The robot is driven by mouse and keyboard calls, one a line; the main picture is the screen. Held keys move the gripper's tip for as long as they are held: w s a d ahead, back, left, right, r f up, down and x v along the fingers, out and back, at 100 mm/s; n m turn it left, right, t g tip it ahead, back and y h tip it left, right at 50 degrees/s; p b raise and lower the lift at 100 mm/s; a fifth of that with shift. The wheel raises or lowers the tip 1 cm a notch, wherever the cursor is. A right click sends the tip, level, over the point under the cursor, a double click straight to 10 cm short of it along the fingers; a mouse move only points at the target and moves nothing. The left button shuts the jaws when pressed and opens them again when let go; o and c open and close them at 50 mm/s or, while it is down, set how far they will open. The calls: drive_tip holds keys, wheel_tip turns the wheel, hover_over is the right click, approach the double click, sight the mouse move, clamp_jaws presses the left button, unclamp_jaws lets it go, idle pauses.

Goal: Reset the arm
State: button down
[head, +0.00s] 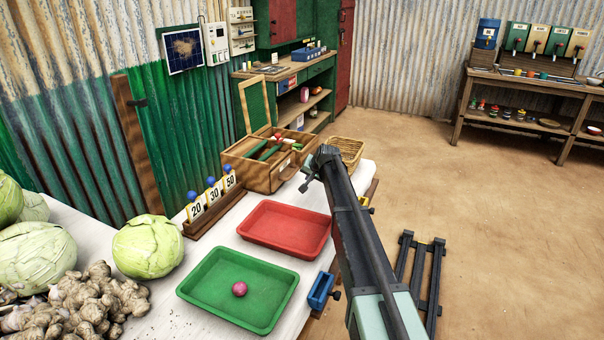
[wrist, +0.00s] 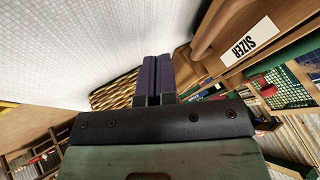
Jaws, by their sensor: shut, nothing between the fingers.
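My arm reaches in from the lower right of the head view over the right edge of the white table (head: 222,258). My gripper (head: 306,180) is near the open wooden box (head: 262,178), at about its right end. In the wrist view my gripper (wrist: 156,75) has its two dark fingers pressed together, with nothing between them. A wicker basket (head: 347,150) stands just beyond the gripper, and it also shows behind the fingers in the wrist view (wrist: 112,93).
A green tray (head: 205,290) holds a pink ball (head: 239,289); a red tray (head: 287,207) looks empty. A number rack (head: 208,214), cabbages (head: 148,247) and ginger (head: 85,300) stand left. A blue bin (head: 320,290) is at the table's right edge. Floor at right is largely open.

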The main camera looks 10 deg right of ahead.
drive_tip(key=p+v, duration=0.4)
drive_tip(key=v, duration=0.4)
drive_tip(key=s+a+r+n+g+p, duration=0.2)
drive_tip(key=s+a+p, duration=0.1)
drive_tip(key=s, duration=1.1)
drive_tip(key=s+a+r+n+g+h+p, duration=0.1)
drive_tip(key=s+a+r+n+g+p, duration=0.1)
drive_tip(key=s, duration=1.2)
drive_tip(key=s+a+r+n+g+p, duration=0.2)
drive_tip(key=s+a+p, duration=0.3)
drive_tip(key=s, duration=0.9)
drive_tip(key=shift+s+a+r+g+h, duration=0.25)
drive_tip(key=shift+a+r+g+h, duration=0.15)
drive_tip(key=shift+a+g, duration=0.55)
